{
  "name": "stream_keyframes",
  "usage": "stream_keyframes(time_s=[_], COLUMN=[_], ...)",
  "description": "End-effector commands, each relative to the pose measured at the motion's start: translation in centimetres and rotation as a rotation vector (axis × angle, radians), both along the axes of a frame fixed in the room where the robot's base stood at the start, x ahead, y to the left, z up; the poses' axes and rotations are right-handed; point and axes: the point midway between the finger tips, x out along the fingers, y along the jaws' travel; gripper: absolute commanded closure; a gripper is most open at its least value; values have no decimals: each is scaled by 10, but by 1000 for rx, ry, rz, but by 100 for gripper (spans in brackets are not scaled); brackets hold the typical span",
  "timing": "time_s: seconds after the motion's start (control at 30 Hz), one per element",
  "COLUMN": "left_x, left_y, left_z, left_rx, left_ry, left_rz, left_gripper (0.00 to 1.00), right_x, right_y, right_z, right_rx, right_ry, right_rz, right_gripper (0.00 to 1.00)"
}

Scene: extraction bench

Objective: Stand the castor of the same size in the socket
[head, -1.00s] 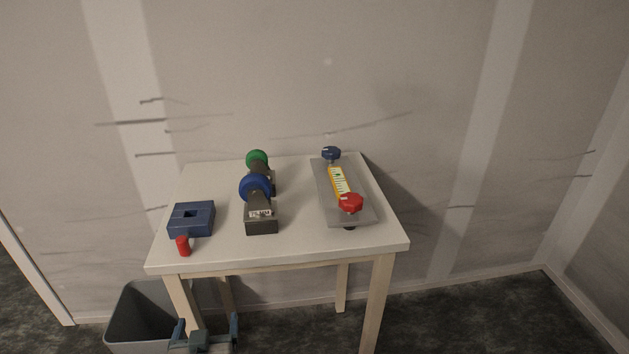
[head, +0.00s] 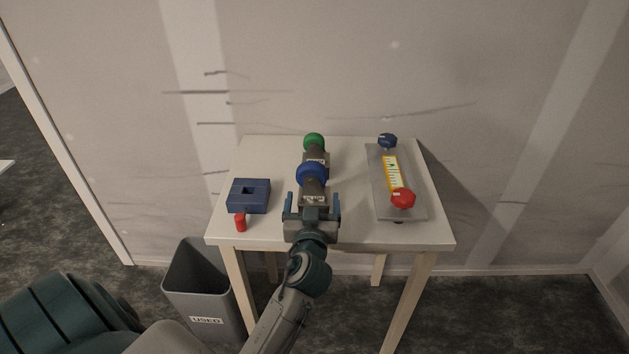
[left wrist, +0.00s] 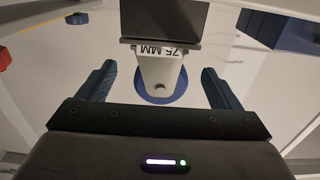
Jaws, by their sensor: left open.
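A castor with a blue wheel (head: 312,174) and a dark block body with a white label stands near the table's middle. In the left wrist view its label (left wrist: 161,50) reads "75 MM", upside down. Another castor with a green wheel (head: 314,141) stands behind it. A blue block with a square socket (head: 262,197) lies on the left of the table; part of it shows in the left wrist view (left wrist: 272,27). My left gripper (head: 312,206) is open at the near end of the blue-wheeled castor, its fingers apart on either side. I cannot tell whether they touch it. My right gripper is out of view.
A grey plate (head: 414,207) with a yellow scale, a blue knob (head: 387,140) and a red knob (head: 403,197) lies on the right. A grey bin (head: 190,290) stands on the floor at front left.

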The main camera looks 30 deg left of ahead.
Motion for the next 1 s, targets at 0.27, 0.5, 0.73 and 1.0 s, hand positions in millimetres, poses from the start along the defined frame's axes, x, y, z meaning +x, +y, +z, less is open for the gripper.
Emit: stream_keyframes(time_s=[0.27, 0.5, 0.73, 1.0], left_x=[28, 45, 45, 45], left_y=[17, 27, 27, 27], left_z=[6, 1, 0, 1], left_rx=[4, 1, -1, 1], left_ry=[0, 1, 1, -1], left_rz=[0, 0, 0, -1], left_gripper=[14, 14, 22, 70], right_x=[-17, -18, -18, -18], right_y=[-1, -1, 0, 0], right_z=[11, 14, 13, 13], right_rx=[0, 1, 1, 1], right_ry=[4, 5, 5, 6], right_rz=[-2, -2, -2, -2], right_gripper=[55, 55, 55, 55])
